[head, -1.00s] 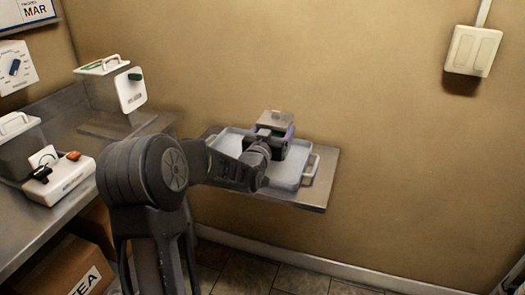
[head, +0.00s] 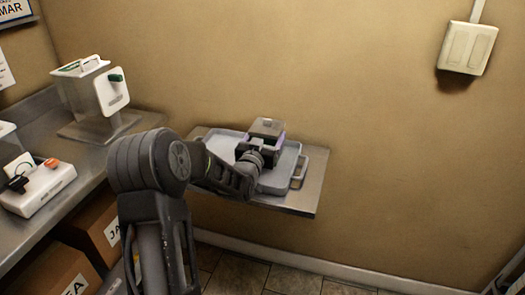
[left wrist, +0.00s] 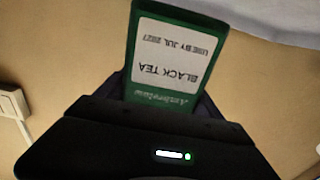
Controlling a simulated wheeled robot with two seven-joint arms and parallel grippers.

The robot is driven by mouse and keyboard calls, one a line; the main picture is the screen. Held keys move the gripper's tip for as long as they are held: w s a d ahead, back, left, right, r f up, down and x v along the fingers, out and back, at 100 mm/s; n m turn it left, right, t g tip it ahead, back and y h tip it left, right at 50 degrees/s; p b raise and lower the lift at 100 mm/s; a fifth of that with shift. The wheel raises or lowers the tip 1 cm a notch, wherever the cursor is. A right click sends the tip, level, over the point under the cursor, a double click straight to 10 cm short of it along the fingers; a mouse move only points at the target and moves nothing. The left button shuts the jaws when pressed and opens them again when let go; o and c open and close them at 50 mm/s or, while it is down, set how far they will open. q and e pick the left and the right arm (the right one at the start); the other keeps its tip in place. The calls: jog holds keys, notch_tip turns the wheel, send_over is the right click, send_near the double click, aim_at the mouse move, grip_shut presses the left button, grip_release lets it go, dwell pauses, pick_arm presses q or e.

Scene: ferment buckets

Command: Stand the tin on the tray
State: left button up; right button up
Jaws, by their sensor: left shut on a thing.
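The tin (left wrist: 170,55) is green with a white label reading "BLACK TEA". Its lettering is upside down in the left wrist view. My left gripper (left wrist: 165,88) is shut on the tin. In the head view the left gripper (head: 261,150) is over the light grey tray (head: 276,184), and the tin is hidden behind it or too dark to pick out. A pale edge of the tray (left wrist: 285,15) shows at the top right of the wrist view. I cannot tell whether the tin touches the tray. My right gripper is not in view.
The tray lies on a metal wall shelf (head: 312,190) against a beige wall. A metal counter (head: 30,228) at the left bears a white-fronted clear container (head: 110,92) and a white device (head: 38,190). Cardboard boxes (head: 98,232) sit below. A switch box (head: 467,47) is on the wall.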

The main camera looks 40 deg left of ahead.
pick_arm(q)
jog(key=shift+f, duration=0.65)
notch_tip(320, 180, down, 4)
jog(key=shift+r, duration=0.15)
jog(key=o, duration=1.2)
jog(key=shift+f, duration=0.25)
jog(key=shift+c, duration=0.2)
jog(key=o, duration=0.5)
jog(key=shift+r, duration=0.1)
jog(key=shift+c, duration=0.2)
